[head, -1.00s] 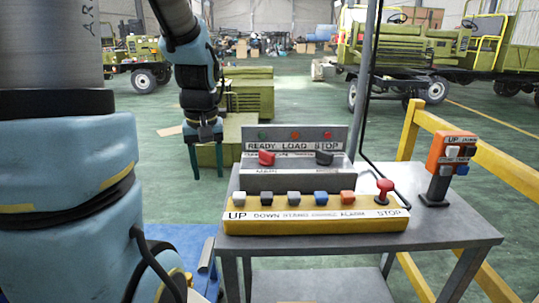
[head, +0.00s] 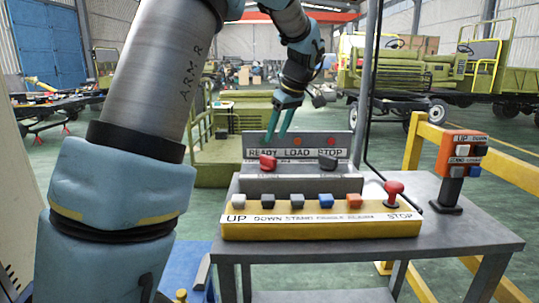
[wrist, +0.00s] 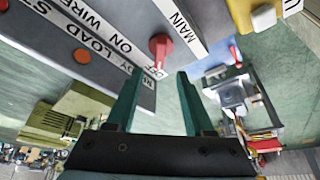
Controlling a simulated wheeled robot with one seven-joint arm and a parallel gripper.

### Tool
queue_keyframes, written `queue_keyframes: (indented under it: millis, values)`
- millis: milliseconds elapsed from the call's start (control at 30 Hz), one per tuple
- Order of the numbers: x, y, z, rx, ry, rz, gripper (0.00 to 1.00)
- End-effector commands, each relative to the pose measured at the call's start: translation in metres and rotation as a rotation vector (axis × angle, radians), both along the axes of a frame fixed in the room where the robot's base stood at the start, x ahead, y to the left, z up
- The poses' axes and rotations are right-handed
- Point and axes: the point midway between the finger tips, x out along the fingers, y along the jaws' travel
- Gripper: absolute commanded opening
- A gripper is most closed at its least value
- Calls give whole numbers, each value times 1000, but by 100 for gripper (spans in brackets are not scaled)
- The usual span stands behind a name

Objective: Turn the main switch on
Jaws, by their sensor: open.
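The main switch is a red rotary handle (head: 267,162) on the left of the grey panel (head: 300,183). In the wrist view the red handle (wrist: 160,50) sits beside a "MAIN" label, just ahead of my fingertips. My gripper (head: 281,140) is open, with its green fingers pointing down above and slightly right of the handle in the head view. In the wrist view the two fingers (wrist: 155,80) are spread and empty, with the handle roughly in line with the gap between them. I cannot tell whether a finger touches the panel.
A dark handle (head: 328,163) is on the panel's right. In front is a yellow button box (head: 320,225) with several buttons and a red mushroom button (head: 393,188). An orange control box (head: 460,152) stands at the table's right, near a yellow rail (head: 505,165).

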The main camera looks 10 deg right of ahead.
Motion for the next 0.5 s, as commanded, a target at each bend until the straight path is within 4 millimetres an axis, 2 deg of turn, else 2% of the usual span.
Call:
queue_keyframes:
  millis: [300, 500]
  values:
    - [18, 14, -53, 2, 4, 1, 52]
    - [24, 17, -69, 0, 2, -1, 52]
